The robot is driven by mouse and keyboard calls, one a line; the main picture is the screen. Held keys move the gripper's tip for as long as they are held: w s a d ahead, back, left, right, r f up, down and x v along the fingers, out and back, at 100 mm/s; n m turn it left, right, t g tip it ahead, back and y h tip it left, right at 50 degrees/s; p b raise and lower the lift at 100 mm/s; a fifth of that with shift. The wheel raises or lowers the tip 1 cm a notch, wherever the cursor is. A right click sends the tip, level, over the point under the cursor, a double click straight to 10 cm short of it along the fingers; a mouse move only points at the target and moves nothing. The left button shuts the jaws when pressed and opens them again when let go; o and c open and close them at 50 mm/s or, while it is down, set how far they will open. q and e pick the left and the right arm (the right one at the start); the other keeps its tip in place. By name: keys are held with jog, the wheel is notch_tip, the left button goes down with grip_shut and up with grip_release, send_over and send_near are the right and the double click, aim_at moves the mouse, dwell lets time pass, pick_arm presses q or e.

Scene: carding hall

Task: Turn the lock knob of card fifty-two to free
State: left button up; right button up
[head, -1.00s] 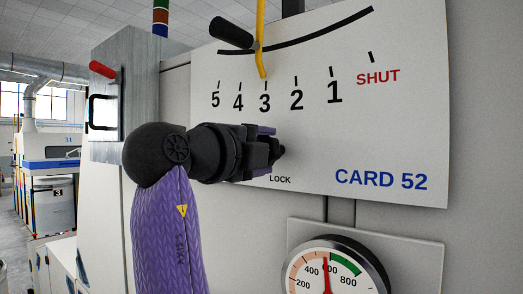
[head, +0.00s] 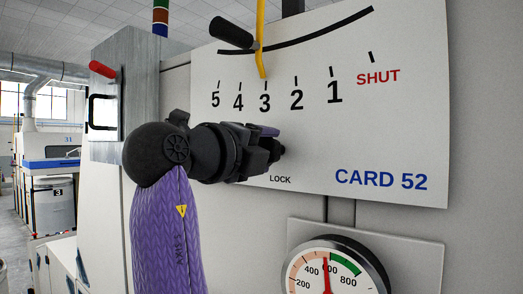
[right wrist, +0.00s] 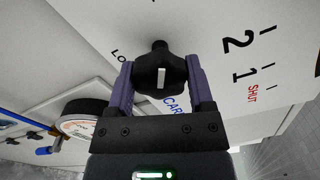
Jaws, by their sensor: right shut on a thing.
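The CARD 52 plate (head: 410,130) carries a LOCK label and a scale from 5 to 1 and SHUT. My right gripper (head: 270,148) is at the plate just above the LOCK label, shut on the lock knob (head: 281,151). In the right wrist view the black lobed lock knob (right wrist: 150,78) sits between the two purple fingers of my right gripper (right wrist: 160,76). A white mark on its face runs up and down in that picture. The head view hides most of the knob. My left gripper is not in view.
A yellow pointer (head: 261,55) beside a black-handled lever (head: 231,32) stands near 3. A round gauge (head: 334,270) is below the plate. A grey box (head: 130,100) with a red-knobbed lever (head: 103,69) is at left. Open floor shows at far left.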

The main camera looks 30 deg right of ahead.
jog(key=o, duration=1.2)
jog(key=shift+d, duration=0.15)
jog(key=shift+o, duration=0.2)
jog(key=b+v, duration=0.3)
jog(key=v, duration=0.7)
